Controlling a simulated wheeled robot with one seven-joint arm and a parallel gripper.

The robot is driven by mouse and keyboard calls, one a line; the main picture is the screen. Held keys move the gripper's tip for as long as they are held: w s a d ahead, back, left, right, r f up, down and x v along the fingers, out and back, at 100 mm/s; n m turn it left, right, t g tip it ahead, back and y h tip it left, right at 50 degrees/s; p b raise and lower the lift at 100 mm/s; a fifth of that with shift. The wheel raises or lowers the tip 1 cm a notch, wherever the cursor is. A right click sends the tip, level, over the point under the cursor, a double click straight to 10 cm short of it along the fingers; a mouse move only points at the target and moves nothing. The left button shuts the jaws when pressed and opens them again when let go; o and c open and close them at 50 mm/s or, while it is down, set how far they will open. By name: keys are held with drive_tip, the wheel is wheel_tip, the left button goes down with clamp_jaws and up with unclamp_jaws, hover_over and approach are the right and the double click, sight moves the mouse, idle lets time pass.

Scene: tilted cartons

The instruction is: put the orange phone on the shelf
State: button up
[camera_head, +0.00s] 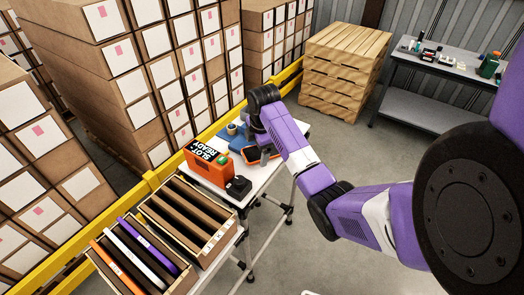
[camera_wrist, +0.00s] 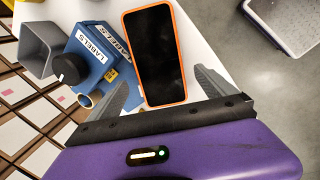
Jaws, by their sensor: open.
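The orange phone (camera_head: 251,155), with a dark screen and orange rim, lies face up on the white table. It also shows in the wrist view (camera_wrist: 176,97), upper middle. My gripper (camera_wrist: 163,80) is open, its two grey fingers apart on either side of the phone's near end. Nothing is held; whether the fingers touch the phone I cannot tell. In the head view my gripper (camera_head: 264,143) is over the table, partly hidden by my arm. A grey bench with a lower shelf (camera_head: 418,110) stands at the back right.
A blue label dispenser (camera_wrist: 97,50) and grey cup (camera_wrist: 38,48) stand left of the phone. An orange "SLOT READY" box (camera_head: 207,172) is beside it. Slotted cartons (camera_head: 185,222) stand in front. The bench top (camera_head: 455,68) holds small items. Pallets (camera_head: 345,65) stand behind.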

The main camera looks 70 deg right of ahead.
drive_tip(key=shift+f, duration=0.55)
drive_tip(key=shift+w+d, duration=0.1)
drive_tip(key=c, duration=1.9)
drive_tip(key=shift+r, duration=0.2)
drive_tip(key=w+d+r+b+v, duration=0.1)
drive_tip(key=w+d+b+v, duration=0.1)
drive_tip(key=v, duration=0.8)
drive_tip(key=w+d+p+v, duration=0.1)
drive_tip(key=p+v, duration=0.4)
drive_tip(key=v, duration=0.3)
hover_over(256, 152)
drive_tip(key=shift+s+a+r, duration=0.1)
drive_tip(key=shift+s+r, duration=0.05)
drive_tip(key=shift+r, duration=0.45)
